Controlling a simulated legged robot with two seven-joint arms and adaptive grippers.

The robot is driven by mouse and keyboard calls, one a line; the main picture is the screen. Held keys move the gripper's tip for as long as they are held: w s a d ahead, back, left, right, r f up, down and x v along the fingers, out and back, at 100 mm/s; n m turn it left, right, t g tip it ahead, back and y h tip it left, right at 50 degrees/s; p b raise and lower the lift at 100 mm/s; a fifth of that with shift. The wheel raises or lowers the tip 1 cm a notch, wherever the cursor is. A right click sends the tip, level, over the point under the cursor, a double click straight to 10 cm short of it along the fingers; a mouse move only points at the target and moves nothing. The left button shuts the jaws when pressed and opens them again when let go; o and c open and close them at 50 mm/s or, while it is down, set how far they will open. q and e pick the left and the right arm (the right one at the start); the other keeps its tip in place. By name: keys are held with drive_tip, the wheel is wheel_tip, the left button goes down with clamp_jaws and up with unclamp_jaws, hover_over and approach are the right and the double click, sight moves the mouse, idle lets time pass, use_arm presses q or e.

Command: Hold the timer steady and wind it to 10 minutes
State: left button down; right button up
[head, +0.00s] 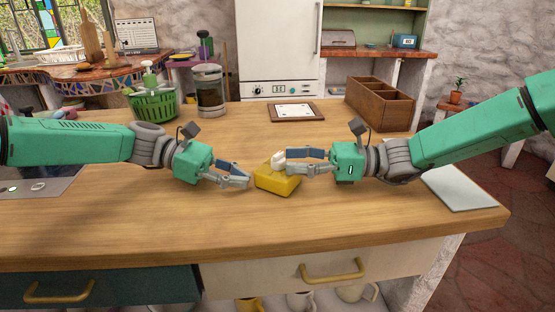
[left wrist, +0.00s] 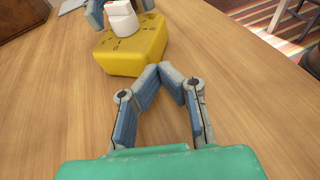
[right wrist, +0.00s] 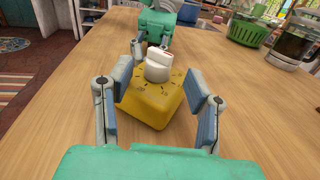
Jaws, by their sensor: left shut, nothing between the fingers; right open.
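The timer is a yellow block (head: 277,181) with a white knob (head: 278,161) on top, standing on the wooden counter. In the right wrist view the yellow body (right wrist: 153,105) has dark dial marks around the white knob (right wrist: 158,66). My left gripper (head: 247,183) is shut and empty, just left of the timer; in the left wrist view its fingertips (left wrist: 172,70) meet short of the yellow body (left wrist: 130,50). My right gripper (head: 282,160) is open at the timer's right; in the right wrist view its fingers (right wrist: 165,90) stand either side of the timer, apart from the knob.
A framed board (head: 295,112) lies behind the timer, and a wooden divided box (head: 380,104) stands at the back right. A green basket (head: 154,104) and a glass press (head: 209,92) stand at the back left. A grey slab (head: 458,189) lies at the right edge. The front counter is clear.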

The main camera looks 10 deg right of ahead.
sight(277, 160)
drive_tip(key=shift+w+a, duration=0.15)
drive_tip(key=shift+a, duration=0.8)
drive_tip(key=shift+w+a, duration=0.1)
drive_tip(key=shift+a, duration=0.8)
clamp_jaws()
